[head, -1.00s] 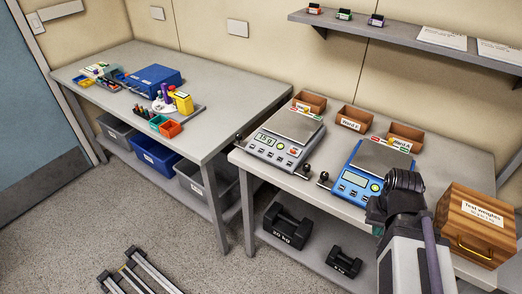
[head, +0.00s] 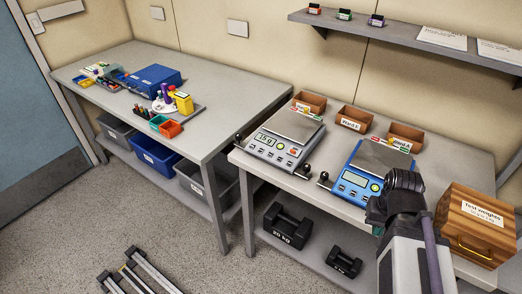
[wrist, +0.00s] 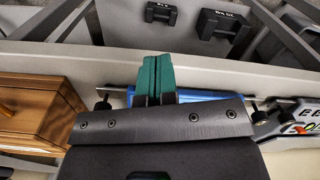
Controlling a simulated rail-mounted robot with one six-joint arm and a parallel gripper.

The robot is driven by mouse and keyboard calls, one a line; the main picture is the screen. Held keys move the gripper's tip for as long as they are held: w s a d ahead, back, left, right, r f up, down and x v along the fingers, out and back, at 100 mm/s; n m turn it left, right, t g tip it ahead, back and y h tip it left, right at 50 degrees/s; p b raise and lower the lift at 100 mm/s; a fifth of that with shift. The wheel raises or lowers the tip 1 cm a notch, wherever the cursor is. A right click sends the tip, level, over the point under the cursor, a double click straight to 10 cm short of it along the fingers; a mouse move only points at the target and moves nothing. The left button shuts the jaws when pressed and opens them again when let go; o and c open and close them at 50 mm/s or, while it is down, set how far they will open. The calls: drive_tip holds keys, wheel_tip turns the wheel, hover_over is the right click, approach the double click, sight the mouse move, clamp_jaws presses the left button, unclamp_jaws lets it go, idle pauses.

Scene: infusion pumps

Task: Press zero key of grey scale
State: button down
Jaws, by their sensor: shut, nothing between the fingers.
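The grey scale (head: 267,149) stands on the right-hand bench in the head view, with a metal pan, a lit display and several small keys on its front panel. I cannot read the key labels, so I cannot tell which is the zero key. Part of the grey scale (wrist: 287,127) also shows at the right edge of the wrist view. My gripper (wrist: 153,76) has green fingers, closed together with nothing between them. In the wrist view it is in front of the blue scale (wrist: 200,96), apart from the grey scale. The head view does not show the fingertips clearly.
The blue scale (head: 357,183) stands right of the grey scale. A wooden test weights box (head: 476,222) is at the bench's right end. Small wooden bins (head: 355,119) stand behind the scales. Black dumbbells (head: 287,226) lie on the lower shelf. Another bench (head: 220,110) is at left.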

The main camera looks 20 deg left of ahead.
wheel_tip(320, 180, up, 9)
drive_tip(key=n+t+h, duration=0.3)
drive_tip(key=n+t, duration=0.9)
drive_tip(key=n, duration=1.3)
hover_over(260, 154)
drive_tip(key=s, duration=0.2)
drive_tip(key=shift+s+a+r, duration=0.1)
drive_tip(key=shift+a+r, duration=0.05)
drive_tip(key=shift+a, duration=0.2)
drive_tip(key=f+b, duration=0.2)
drive_tip(key=w+f+b, duration=0.1)
drive_tip(key=f+b, duration=0.2)
drive_tip(key=w+f+b, duration=0.1)
drive_tip(key=f+b, duration=0.2)
drive_tip(key=shift+w+d+f, duration=0.1)
drive_tip(key=shift+d+f, duration=0.15)
drive_tip(key=shift+d, duration=0.1)
